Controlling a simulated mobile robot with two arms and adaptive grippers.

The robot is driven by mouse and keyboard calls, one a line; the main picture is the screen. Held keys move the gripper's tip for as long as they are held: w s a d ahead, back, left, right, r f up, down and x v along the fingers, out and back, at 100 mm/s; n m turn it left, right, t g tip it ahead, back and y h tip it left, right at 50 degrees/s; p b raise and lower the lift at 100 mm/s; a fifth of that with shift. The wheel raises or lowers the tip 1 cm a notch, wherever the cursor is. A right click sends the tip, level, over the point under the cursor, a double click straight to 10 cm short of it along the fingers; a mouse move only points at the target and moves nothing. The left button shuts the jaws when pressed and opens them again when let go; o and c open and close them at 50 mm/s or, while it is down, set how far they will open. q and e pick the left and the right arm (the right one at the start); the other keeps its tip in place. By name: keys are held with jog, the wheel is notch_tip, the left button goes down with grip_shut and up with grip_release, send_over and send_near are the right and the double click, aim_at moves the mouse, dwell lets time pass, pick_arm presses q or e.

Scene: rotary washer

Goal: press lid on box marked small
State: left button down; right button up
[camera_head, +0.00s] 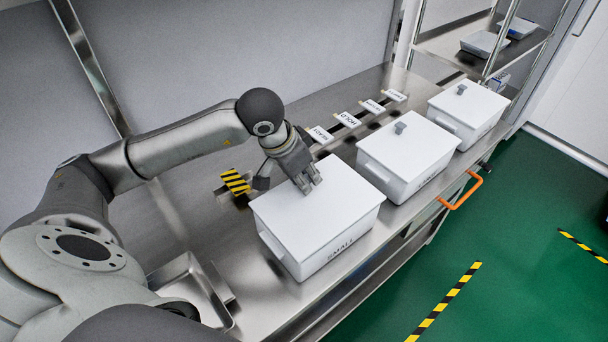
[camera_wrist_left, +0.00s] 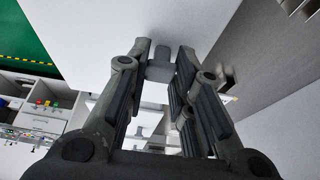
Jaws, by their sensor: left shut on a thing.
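The nearest white box (camera_head: 300,262) stands on the steel bench with the word SMALL on its front. Its flat white lid (camera_head: 340,210) lies on top; I cannot tell whether it is fully seated. My left gripper (camera_head: 309,183) reaches down to the middle of this lid. In the left wrist view its fingers (camera_wrist_left: 160,75) are shut on the lid's small grey handle (camera_wrist_left: 160,55). The fingers hide most of the handle in the head view. My right gripper is not in view.
Two more lidded white boxes with grey handles, a middle one (camera_head: 405,155) and a far one (camera_head: 466,112), stand along the bench (camera_head: 205,200). Cards (camera_head: 346,119) line the back. A steel tray (camera_head: 190,283) lies near my arm. An orange handle (camera_head: 462,190) sticks out in front.

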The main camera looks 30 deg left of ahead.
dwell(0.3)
pick_arm(q)
jog(key=shift+f+b, duration=0.5)
jog(key=shift+b, duration=1.15)
dwell(1.4)
dwell(0.3)
jog(key=c, duration=1.2)
grip_release()
jog(key=v, duration=1.2)
jog(key=shift+s, duration=0.1)
